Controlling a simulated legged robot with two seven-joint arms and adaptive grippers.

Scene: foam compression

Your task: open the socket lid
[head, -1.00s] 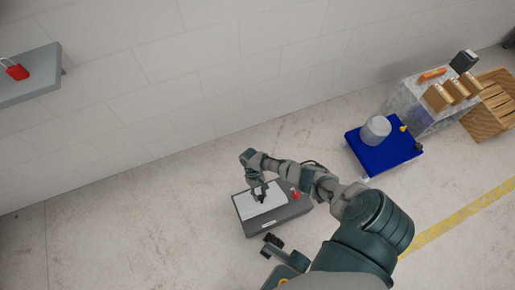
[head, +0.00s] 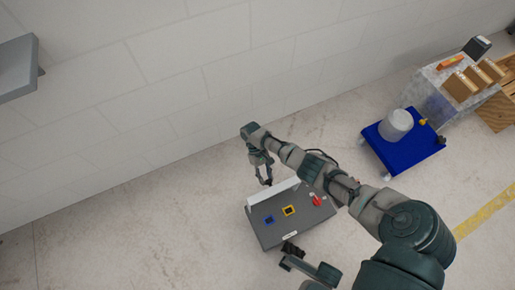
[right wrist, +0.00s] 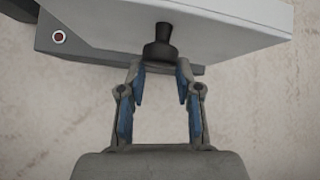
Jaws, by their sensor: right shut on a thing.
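The grey socket box (head: 292,230) stands on the floor in the head view. Its white lid (head: 284,187) is tilted up at the back edge, and a blue socket (head: 269,220) and a yellow socket (head: 289,210) are uncovered on top. A red part (head: 317,201) sits at the right. My right gripper (head: 267,182) is at the raised lid. In the right wrist view, the gripper (right wrist: 161,72) is shut on the lid's black knob (right wrist: 161,46), with the lid (right wrist: 230,32) beyond. My left gripper (head: 292,250) seems to show, small and dark, before the box; its jaws are unclear.
A blue cart (head: 400,150) with a grey cylinder (head: 397,125) stands to the right. Behind it are a grey stand with small boxes (head: 460,87) and a wooden crate (head: 497,113). A grey shelf (head: 17,68) juts out at upper left. The floor left of the box is clear.

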